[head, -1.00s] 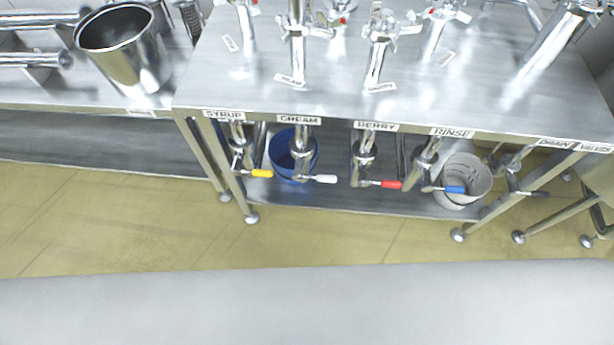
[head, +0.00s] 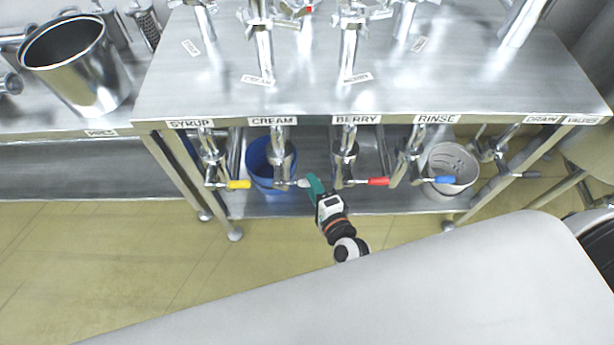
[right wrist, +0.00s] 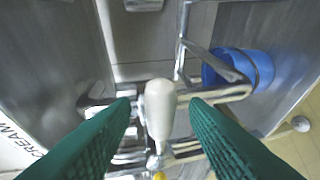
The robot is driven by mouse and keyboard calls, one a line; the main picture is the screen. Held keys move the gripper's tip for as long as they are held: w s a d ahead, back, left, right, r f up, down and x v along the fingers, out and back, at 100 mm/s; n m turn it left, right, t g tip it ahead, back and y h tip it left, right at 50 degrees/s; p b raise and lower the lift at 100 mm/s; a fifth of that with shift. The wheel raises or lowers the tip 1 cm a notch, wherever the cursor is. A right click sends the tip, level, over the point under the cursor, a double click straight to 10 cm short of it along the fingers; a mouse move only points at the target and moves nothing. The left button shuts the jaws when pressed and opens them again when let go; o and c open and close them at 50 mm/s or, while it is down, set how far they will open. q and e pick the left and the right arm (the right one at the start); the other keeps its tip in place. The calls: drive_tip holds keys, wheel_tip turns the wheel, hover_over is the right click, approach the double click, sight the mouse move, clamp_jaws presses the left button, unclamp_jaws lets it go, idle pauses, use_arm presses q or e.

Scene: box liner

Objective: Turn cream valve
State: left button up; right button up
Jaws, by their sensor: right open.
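The cream valve's white handle (head: 302,183) sticks out to the right below the CREAM label (head: 272,120) under the table edge. My right gripper (head: 313,184) is at the end of this handle, and its arm comes up from below. In the right wrist view the white handle (right wrist: 160,108) lies between the two green fingers (right wrist: 163,118), with visible space on both sides. The fingers are open. The valve's pipe (head: 279,160) runs down in front of a blue bucket (head: 262,165). My left gripper is not in view.
The yellow syrup handle (head: 239,185) is to the left and the red berry handle (head: 378,182) close to the right. The blue rinse handle (head: 445,180) is farther right, by a grey bucket (head: 462,166). A steel pot (head: 80,65) stands on the left counter.

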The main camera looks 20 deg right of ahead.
drive_tip(key=x, duration=0.4)
clamp_jaws()
